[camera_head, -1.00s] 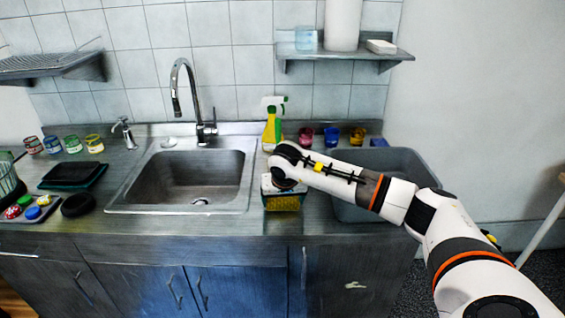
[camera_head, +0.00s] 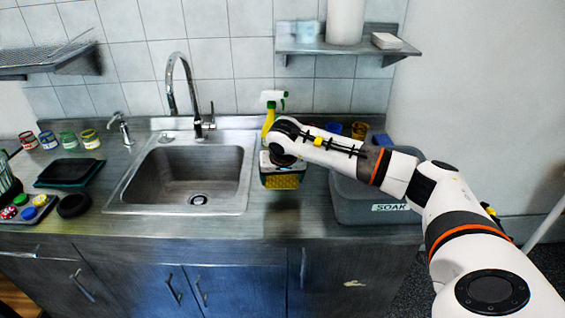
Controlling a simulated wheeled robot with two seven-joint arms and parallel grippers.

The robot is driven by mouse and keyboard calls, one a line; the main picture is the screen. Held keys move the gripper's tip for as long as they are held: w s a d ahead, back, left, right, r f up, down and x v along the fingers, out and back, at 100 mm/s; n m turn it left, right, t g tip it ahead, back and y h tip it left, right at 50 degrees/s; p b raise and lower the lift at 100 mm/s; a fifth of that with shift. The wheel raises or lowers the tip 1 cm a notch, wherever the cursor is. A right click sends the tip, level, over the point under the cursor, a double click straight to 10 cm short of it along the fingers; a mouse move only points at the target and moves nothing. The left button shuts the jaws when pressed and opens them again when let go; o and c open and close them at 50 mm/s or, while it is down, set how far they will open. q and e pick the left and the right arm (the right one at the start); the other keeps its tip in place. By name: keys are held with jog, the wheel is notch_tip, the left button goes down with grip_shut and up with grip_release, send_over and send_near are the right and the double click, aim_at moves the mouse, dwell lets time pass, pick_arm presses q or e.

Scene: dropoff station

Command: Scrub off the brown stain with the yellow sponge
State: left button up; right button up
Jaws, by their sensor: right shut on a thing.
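A yellow sponge (camera_head: 283,182) with dark edges shows under the end of my right arm, just right of the sink. My right gripper (camera_head: 282,170) points down and is shut on it; the fingers are largely hidden by the wrist. The sponge seems to hang a little above the counter, with a darker patch below. I cannot make out a brown stain on the counter. My left gripper is not in view.
The sink (camera_head: 190,172) is left of the sponge. A grey tub (camera_head: 350,205) labelled SOAK is at right, partly behind my arm. A spray bottle (camera_head: 269,118) stands behind. The counter's front strip (camera_head: 225,228) is clear.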

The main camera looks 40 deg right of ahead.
jog(key=shift+w+d+r+p, duration=0.15)
jog(key=shift+r+p, duration=0.3)
jog(key=shift+r, duration=0.5)
jog(key=shift+r+p, duration=0.3)
jog(key=shift+r, duration=0.25)
